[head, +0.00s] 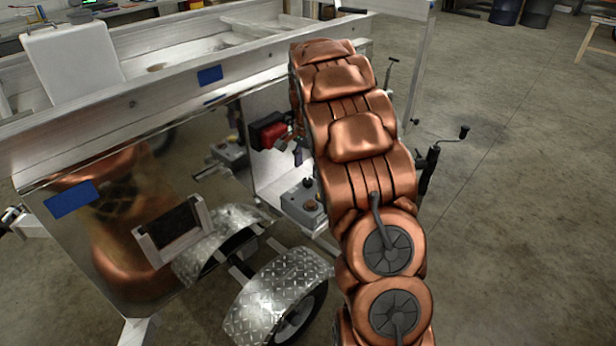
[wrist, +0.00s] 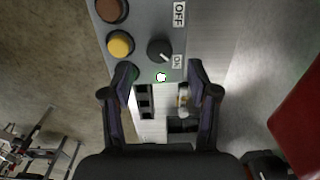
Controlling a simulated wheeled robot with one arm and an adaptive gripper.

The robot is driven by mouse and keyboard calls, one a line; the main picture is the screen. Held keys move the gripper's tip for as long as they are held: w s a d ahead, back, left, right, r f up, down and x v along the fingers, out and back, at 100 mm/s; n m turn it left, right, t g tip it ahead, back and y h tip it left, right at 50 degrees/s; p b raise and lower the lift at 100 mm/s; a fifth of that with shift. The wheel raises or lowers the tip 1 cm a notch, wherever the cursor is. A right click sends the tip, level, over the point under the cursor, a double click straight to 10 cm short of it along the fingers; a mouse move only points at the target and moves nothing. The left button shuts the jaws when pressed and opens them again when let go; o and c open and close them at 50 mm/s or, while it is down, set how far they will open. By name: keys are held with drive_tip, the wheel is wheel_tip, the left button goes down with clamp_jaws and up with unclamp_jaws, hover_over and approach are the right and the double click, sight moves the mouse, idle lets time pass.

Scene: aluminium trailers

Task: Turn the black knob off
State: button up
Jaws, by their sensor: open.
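The black knob (wrist: 159,50) is on a grey control box (wrist: 150,18) in the wrist view. Its white mark points down and right, toward the ON label (wrist: 177,61); the OFF label (wrist: 179,13) is farther up. My gripper (wrist: 160,72) is open and empty, its two dark fingers spread to the left and right just below the knob in the picture. I cannot tell its exact distance from the panel. In the head view the control box (head: 301,203) sits low beside the trailer, and my arm hides most of my gripper.
A yellow button (wrist: 120,44) and a brown-red button (wrist: 112,10) are left of the knob. A small white light (wrist: 161,77) shows between the fingers. A red object (wrist: 300,118) stands at the right. A fender (head: 275,290) is near the box in the head view.

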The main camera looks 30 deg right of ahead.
sight(308, 180)
drive_tip(key=shift+f, duration=2.3)
clamp_jaws()
drive_tip(key=shift+n, duration=0.3)
drive_tip(key=n+b, duration=0.1)
drive_tip(key=n, duration=0.3)
drive_tip(key=shift+f+b, duration=0.1)
drive_tip(key=shift+b, duration=0.2)
drive_tip(key=n+b, duration=0.1)
drive_tip(key=n, duration=0.3)
drive_tip(key=shift+n, duration=0.4)
drive_tip(key=n, duration=0.4)
drive_tip(key=shift+a+b, duration=0.1)
drive_tip(key=shift+b, duration=0.25)
drive_tip(key=shift+n, duration=2.2)
